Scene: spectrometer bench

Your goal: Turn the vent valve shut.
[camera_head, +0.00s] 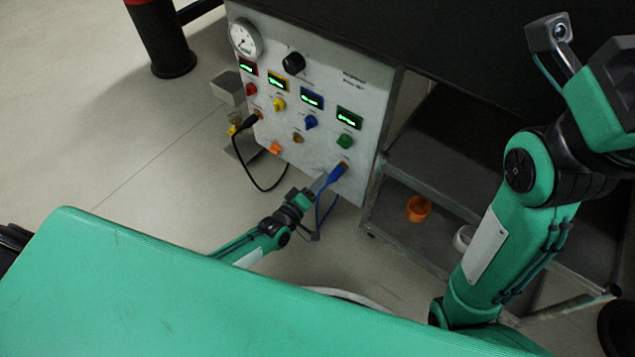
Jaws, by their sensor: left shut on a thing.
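A pale instrument panel (318,120) carries several coloured knobs and lit displays. No label that I can read marks the vent valve, so I cannot tell which knob it is. A large black knob (293,64) sits near the top and an orange knob (275,148) low on the left. My left gripper (319,183) is at the panel's lower right, shut on the blue plug (332,177) of a blue cable. The jaws partly hide the plug, which is close to the panel's lower right socket. My right arm rises at the right; its fingers do not show.
A round gauge (244,38) is at the panel's top left. A black cable (247,177) loops from the panel's left side. An orange cup (418,208) stands on a shelf (447,190) at the right. Open floor (110,140) lies left.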

